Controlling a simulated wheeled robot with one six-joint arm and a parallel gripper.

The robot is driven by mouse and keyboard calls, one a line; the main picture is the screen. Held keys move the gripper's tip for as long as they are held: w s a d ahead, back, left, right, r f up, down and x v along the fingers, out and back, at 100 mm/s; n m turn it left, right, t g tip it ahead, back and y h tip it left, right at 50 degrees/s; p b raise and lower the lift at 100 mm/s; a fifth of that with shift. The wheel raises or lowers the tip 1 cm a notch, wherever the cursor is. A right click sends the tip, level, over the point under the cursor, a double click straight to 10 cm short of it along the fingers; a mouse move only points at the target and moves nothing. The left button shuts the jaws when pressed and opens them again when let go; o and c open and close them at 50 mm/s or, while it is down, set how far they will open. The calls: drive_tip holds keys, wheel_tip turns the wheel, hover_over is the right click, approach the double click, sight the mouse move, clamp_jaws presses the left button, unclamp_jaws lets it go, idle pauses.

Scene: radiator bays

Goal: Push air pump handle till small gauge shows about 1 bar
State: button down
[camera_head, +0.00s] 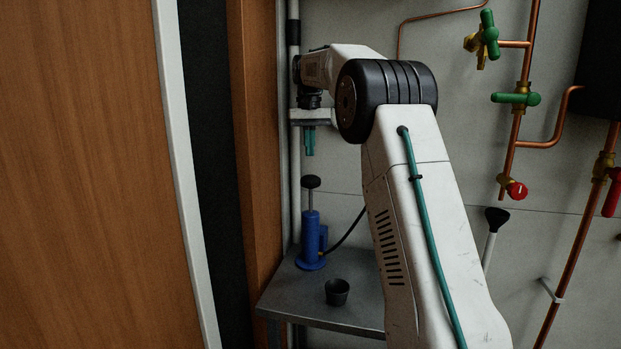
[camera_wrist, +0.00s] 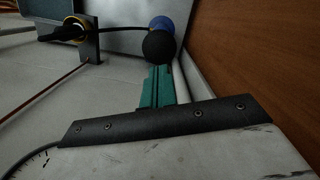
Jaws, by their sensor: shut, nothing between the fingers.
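The blue air pump (camera_head: 310,243) stands upright on a grey metal shelf. Its black handle knob (camera_head: 312,182) is raised on a thin rod above the body. My gripper (camera_head: 309,152) points down above the knob, its teal fingers shut and empty, with a clear gap between. In the wrist view the shut fingers (camera_wrist: 160,72) point toward the black knob (camera_wrist: 159,45), with the blue pump (camera_wrist: 160,22) behind it. A black hose leaves the pump to the right and passes behind my arm. I see no readable gauge face in either view.
A wooden panel (camera_head: 255,140) stands close on the left. In the wrist view, a brass-ringed black fitting (camera_wrist: 77,27) sits on a dark bracket. Copper pipes with valves run along the right wall.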

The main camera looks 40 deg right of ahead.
sight(310, 185)
drive_tip(key=f, duration=0.5)
drive_tip(key=shift+s+a, duration=0.1)
drive_tip(key=shift+s, duration=0.15)
drive_tip(key=shift+f, duration=0.15)
wheel_tip(310, 185, down, 6)
drive_tip(key=shift+f, duration=0.1)
drive_tip(key=shift+w+d+r, duration=0.25)
drive_tip(key=shift+w+d, duration=0.1)
drive_tip(key=shift+w, duration=0.35)
drive_tip(key=shift+w+d+r, duration=0.25)
drive_tip(key=shift+w+d, duration=0.05)
drive_tip(key=shift+w, duration=0.4)
wheel_tip(310, 185, up, 8)
drive_tip(key=shift+w+d, duration=0.2)
drive_tip(key=shift+w, duration=0.15)
